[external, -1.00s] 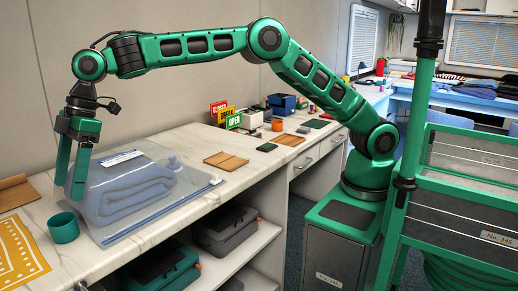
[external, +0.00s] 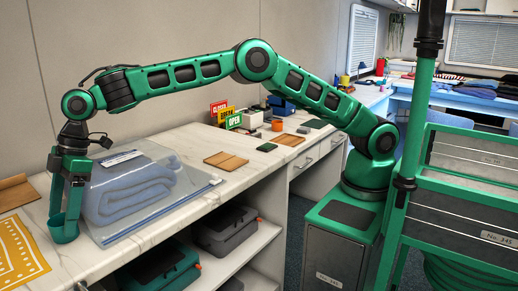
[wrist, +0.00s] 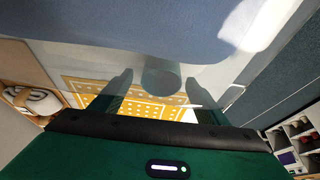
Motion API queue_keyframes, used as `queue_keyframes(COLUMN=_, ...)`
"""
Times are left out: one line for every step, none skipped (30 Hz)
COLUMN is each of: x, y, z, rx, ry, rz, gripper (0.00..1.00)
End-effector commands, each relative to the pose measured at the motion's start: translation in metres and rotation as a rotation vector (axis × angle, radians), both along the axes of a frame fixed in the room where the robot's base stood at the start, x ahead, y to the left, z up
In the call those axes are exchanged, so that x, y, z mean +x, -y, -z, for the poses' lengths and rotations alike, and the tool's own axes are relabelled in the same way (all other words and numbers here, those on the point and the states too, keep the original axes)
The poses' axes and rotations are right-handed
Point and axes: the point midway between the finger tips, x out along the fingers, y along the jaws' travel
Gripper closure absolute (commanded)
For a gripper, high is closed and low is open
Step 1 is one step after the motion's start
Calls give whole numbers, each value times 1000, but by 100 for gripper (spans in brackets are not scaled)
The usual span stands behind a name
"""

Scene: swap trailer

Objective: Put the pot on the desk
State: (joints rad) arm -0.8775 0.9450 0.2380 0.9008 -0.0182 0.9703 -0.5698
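The pot (external: 64,234) is a small teal cup. It stands upright on the white marble-topped counter (external: 165,225), at the near left in the external view, beside the clear bag. My gripper (external: 65,212) points down over it with one finger on either side, partly hiding it. In the wrist view the pot (wrist: 160,78) lies between the two fingertips (wrist: 157,84), with a gap showing on each side. My gripper is open. A blue-topped desk (external: 440,96) is at the back right.
A clear bag with folded blue cloth (external: 130,190) lies right beside the pot. A yellow patterned sheet (external: 18,255) lies to its left. Dark cases (external: 225,230) sit on the shelf below.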

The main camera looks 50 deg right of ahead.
Motion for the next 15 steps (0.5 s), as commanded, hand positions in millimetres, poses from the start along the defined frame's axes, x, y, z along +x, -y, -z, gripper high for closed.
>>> queue_keyframes(x=0, y=0, z=0, rx=0, ry=0, rz=0, gripper=45)
queue_keyframes(x=0, y=0, z=0, rx=0, ry=0, rz=0, gripper=52)
queue_keyframes(x=0, y=0, z=0, rx=0, ry=0, rz=0, gripper=61)
queue_keyframes(x=0, y=0, z=0, rx=0, ry=0, rz=0, gripper=69)
queue_keyframes(x=0, y=0, z=0, rx=0, ry=0, rz=0, gripper=74)
queue_keyframes(x=0, y=0, z=0, rx=0, ry=0, rz=0, gripper=75)
queue_keyframes(x=0, y=0, z=0, rx=0, ry=0, rz=0, gripper=75)
queue_keyframes(x=0, y=0, z=0, rx=0, ry=0, rz=0, gripper=78)
queue_keyframes(x=0, y=0, z=0, rx=0, ry=0, rz=0, gripper=78)
queue_keyframes(x=0, y=0, z=0, rx=0, ry=0, rz=0, gripper=78)
queue_keyframes(x=0, y=0, z=0, rx=0, ry=0, rz=0, gripper=78)
queue_keyframes(x=0, y=0, z=0, rx=0, ry=0, rz=0, gripper=78)
queue_keyframes(x=0, y=0, z=-1, rx=0, ry=0, rz=0, gripper=78)
queue_keyframes(x=0, y=0, z=-1, rx=0, ry=0, rz=0, gripper=78)
queue_keyframes(x=0, y=0, z=-2, rx=0, ry=0, rz=0, gripper=78)
